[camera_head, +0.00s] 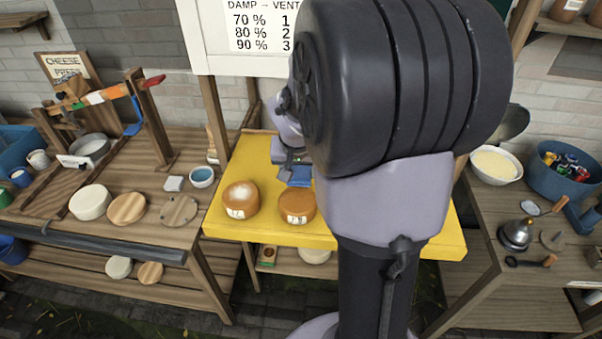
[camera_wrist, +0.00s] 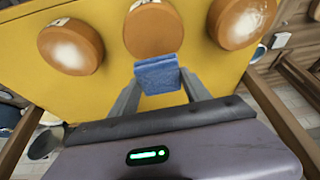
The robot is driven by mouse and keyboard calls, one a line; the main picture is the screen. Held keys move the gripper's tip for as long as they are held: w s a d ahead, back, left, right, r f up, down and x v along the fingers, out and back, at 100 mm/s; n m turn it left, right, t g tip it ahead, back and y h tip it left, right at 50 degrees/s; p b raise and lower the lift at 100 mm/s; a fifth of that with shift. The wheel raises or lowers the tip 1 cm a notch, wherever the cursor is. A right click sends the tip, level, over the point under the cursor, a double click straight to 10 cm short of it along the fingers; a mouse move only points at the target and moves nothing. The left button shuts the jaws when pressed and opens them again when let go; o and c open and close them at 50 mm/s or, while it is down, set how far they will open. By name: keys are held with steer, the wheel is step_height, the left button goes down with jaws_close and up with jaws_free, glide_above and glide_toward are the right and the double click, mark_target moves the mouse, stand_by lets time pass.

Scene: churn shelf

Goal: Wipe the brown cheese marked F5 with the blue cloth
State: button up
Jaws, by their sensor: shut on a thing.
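My gripper (camera_wrist: 158,84) is shut on a folded blue cloth (camera_wrist: 158,70), which also shows in the head view (camera_head: 299,176). Three round brown cheeses show in the wrist view: a left one (camera_wrist: 72,46) and a right one (camera_wrist: 240,20) with pale whitish patches, and a plain middle one (camera_wrist: 155,30). The cloth overlaps the edge of the middle cheese in that view; I cannot tell if they touch. In the head view, a pale-patched cheese (camera_head: 240,198) and a plain cheese (camera_head: 297,205) carry white labels too small to read surely. My arm hides the third.
The cheeses stand on a yellow shelf top (camera_head: 226,231). A damp-to-vent sign (camera_head: 262,26) hangs behind. A wooden bench with several cheeses and a blue bowl (camera_head: 202,176) is at left. A table with a white bowl (camera_head: 495,166) and a bell (camera_head: 517,233) is at right.

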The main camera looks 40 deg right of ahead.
steer(key=shift+w+d+r+p, duration=0.15)
steer(key=shift+r+p, duration=0.15)
steer(key=shift+r, duration=0.25)
steer(key=shift+r+p, duration=1)
steer(key=shift+r, duration=0.4)
